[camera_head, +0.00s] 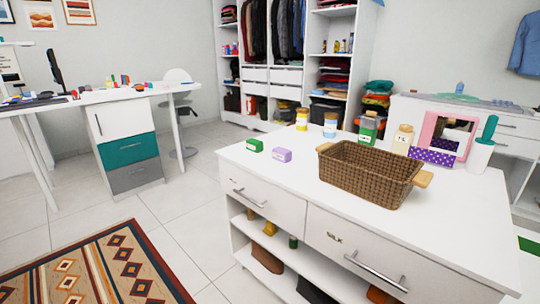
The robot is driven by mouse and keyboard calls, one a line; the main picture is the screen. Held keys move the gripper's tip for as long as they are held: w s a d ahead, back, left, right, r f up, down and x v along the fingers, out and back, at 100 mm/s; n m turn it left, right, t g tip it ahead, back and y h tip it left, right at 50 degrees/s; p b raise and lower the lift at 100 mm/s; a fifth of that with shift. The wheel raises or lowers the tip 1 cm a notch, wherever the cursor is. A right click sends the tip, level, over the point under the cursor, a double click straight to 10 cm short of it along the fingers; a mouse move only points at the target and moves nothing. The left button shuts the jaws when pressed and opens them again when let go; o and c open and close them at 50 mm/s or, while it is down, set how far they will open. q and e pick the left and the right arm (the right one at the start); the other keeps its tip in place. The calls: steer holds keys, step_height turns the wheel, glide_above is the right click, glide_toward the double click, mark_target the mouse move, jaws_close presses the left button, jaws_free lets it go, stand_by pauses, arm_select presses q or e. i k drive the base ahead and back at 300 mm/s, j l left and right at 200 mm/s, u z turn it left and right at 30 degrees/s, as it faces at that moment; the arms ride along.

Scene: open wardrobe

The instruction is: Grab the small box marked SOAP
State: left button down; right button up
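Two small boxes sit near the left end of the white cabinet top (460,225). One is a green box (254,145) with a pale label. The other is a lilac box (281,155) with a pale label, just to its right and a little nearer. The print on both labels is too small to read, so I cannot tell which one is marked SOAP. The boxes stand apart, and nothing touches them. Neither of my grippers is in view.
A brown wicker basket (365,180) with wooden handles stands right of the boxes. Behind it are a yellow-labelled bottle (302,119), a green container (368,127), a beige jar (403,139) and a pink-framed item (430,135). The cabinet top's front left is clear.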

mark_target(285, 155)
steer(key=i+u, duration=0.45)
steer(key=i, duration=0.5)
